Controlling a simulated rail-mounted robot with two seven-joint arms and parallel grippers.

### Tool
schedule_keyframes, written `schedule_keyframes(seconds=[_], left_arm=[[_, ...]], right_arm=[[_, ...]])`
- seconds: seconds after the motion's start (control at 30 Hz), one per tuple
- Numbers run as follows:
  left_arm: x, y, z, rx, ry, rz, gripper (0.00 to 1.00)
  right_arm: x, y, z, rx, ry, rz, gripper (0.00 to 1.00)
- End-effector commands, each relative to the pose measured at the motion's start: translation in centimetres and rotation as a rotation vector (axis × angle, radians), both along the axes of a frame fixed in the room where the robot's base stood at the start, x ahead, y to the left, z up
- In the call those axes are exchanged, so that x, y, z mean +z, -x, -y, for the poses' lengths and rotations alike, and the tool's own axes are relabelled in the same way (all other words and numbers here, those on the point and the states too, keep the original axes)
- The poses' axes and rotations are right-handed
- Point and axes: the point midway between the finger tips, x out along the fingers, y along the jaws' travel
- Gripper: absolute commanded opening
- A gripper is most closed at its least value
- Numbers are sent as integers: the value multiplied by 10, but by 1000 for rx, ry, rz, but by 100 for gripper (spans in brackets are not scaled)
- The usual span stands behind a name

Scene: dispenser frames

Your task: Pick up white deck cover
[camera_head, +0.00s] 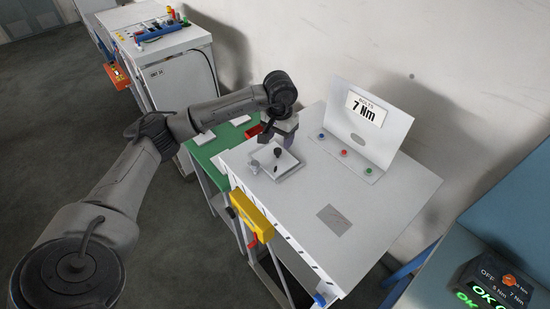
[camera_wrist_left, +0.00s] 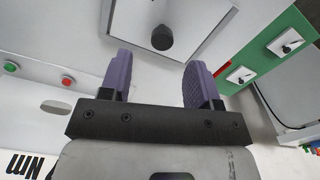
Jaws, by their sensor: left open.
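A white square deck cover (camera_head: 290,165) with a dark knob lies flat on the white worktable (camera_head: 390,215). The left wrist view shows part of the deck cover (camera_wrist_left: 195,18), with its round black knob (camera_wrist_left: 162,37) beyond my fingers. My left gripper (camera_head: 277,139) is above the far edge of the cover. In the left wrist view my left gripper (camera_wrist_left: 160,65) has its two purple fingers spread apart with nothing between them. The knob appears ahead of the gap, apart from the fingers. My right gripper is not in view.
A green table (camera_head: 222,138) with white plates stands beside the worktable. A white panel (camera_head: 372,120) reading "7 Nm" stands at the back, behind coloured buttons. A yellow tool (camera_head: 252,214) hangs at the front edge. The worktable's right side is mostly clear.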

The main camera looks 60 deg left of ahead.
Motion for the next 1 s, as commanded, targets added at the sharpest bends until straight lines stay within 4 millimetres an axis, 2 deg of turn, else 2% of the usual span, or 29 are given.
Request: schedule_keyframes(seconds=[0.13,0.3,0.5,0.8,1.0], left_arm=[[-8,2,0,0,1,-4,57],[-29,5,-1,0,1,-5,57],[-49,4,0,0,2,-2,57],[-53,4,-1,0,1,0,57],[-53,4,-1,0,1,0,38]], right_arm=[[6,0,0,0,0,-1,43],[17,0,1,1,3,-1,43],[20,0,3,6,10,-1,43],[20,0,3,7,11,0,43],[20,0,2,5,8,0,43]])
